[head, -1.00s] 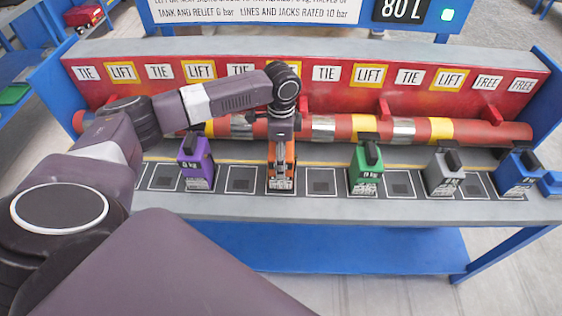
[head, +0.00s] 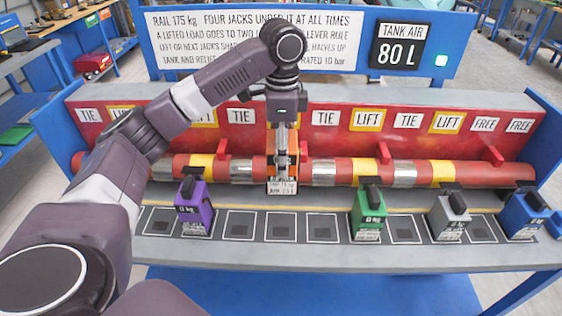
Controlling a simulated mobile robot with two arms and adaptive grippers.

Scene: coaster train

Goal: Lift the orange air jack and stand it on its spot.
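The orange air jack (head: 283,185) hangs upright in the air in front of the red rail (head: 340,172), with a white label at its foot. My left gripper (head: 283,145) points straight down and is shut on the jack's top, which the gripper partly hides. Below the jack, a row of dark square spots with white outlines (head: 281,228) runs along the bench; those right under it are bare. My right gripper is not in view.
A purple jack (head: 194,212) stands left on the row. A green jack (head: 368,215), a grey jack (head: 447,217) and a blue jack (head: 522,215) stand to the right. TIE, LIFT and FREE signs line the red back panel. A display (head: 400,45) reads 80 L.

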